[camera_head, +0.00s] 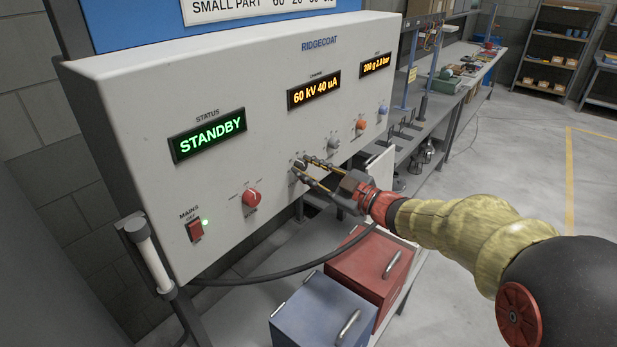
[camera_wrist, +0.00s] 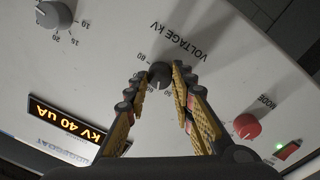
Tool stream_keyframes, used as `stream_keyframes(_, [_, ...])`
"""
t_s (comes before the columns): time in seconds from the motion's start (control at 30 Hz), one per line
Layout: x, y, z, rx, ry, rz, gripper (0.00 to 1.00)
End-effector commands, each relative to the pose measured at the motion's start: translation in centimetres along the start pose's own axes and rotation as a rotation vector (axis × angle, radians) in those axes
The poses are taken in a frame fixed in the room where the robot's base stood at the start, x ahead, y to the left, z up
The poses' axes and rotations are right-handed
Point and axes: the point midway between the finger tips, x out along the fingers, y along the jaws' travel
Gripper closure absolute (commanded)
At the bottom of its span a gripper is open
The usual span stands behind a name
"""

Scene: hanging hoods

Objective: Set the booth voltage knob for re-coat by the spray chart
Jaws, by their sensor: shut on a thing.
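The grey voltage knob (camera_wrist: 160,75) sits on the white control panel, under the lettering VOLTAGE KV, in the wrist view. My gripper (camera_wrist: 160,82) has one finger on each side of the knob and is shut on it. In the head view my gripper (camera_head: 304,166) reaches the panel's lower middle and partly covers the knob. The amber display (camera_head: 314,92) above reads 60 kV 40 uA. Only the lower strip of the spray chart (camera_head: 250,8) shows, with a SMALL PART row; its other rows are out of view.
A red mode knob (camera_head: 252,197) and a mains switch (camera_head: 195,230) lie left of my gripper. Grey, orange (camera_head: 361,125) and blue knobs lie right. The status display (camera_head: 208,135) reads STANDBY. Red (camera_head: 365,265) and blue (camera_head: 315,310) boxes stand below; a black cable hangs there.

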Motion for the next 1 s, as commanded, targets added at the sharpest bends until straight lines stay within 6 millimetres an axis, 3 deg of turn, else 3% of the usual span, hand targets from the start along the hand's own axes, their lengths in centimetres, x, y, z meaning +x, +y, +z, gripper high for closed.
stream_keyframes(0.5, [-0.01,-0.25,0.29,-0.384,0.02,0.004,1.0])
stream_keyframes(1.0, [0.0,-0.18,0.16,-0.487,0.025,0.003,1.0])
